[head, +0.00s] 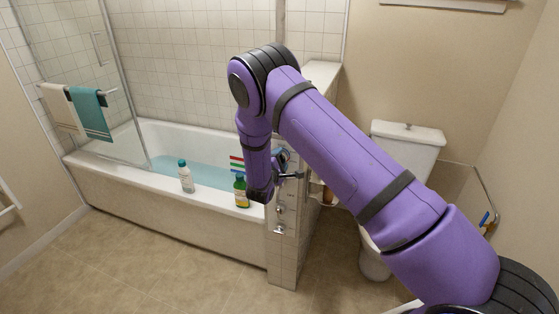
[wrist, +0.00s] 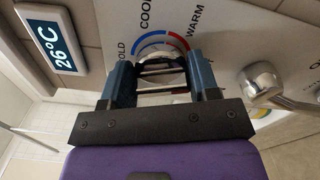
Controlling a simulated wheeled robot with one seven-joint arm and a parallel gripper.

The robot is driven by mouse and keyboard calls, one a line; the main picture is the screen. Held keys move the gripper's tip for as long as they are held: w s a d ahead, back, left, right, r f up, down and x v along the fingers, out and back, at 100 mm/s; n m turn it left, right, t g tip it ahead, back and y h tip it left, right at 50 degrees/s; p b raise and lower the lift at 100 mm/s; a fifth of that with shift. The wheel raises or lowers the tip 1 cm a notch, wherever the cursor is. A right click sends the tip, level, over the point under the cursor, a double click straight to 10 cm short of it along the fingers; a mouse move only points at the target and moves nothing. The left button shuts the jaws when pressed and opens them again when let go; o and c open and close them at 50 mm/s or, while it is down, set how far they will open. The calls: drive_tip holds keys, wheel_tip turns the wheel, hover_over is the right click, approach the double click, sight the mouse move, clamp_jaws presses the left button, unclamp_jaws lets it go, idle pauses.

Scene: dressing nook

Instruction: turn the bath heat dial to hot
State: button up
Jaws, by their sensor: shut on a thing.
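The heat dial (wrist: 156,50) is a round pale knob on a white panel (wrist: 230,35) in the wrist view. A blue arc and a red arc curve around it, and the printed words COLD, COOL and WARM show. A hot mark cannot be made out. My gripper (wrist: 158,64) has its two blue fingers on either side of the dial and is shut on it. The fingers hide the lower part of the dial, and I cannot tell where its pointer stands. In the head view my arm largely hides the dial.
A lit display (wrist: 47,37) reads 26°C beside the panel. A metal lever handle (wrist: 262,80) stands close to the right finger. A toilet (head: 405,140) stands right.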

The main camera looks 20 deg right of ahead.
drive_tip(key=shift+a+f+m, duration=0.1)
drive_tip(key=shift+m, duration=1.9)
drive_tip(key=o, duration=0.9)
drive_tip(key=v, duration=1)
drive_tip(key=shift+s+a, duration=0.2)
drive_tip(key=shift+s, duration=0.15)
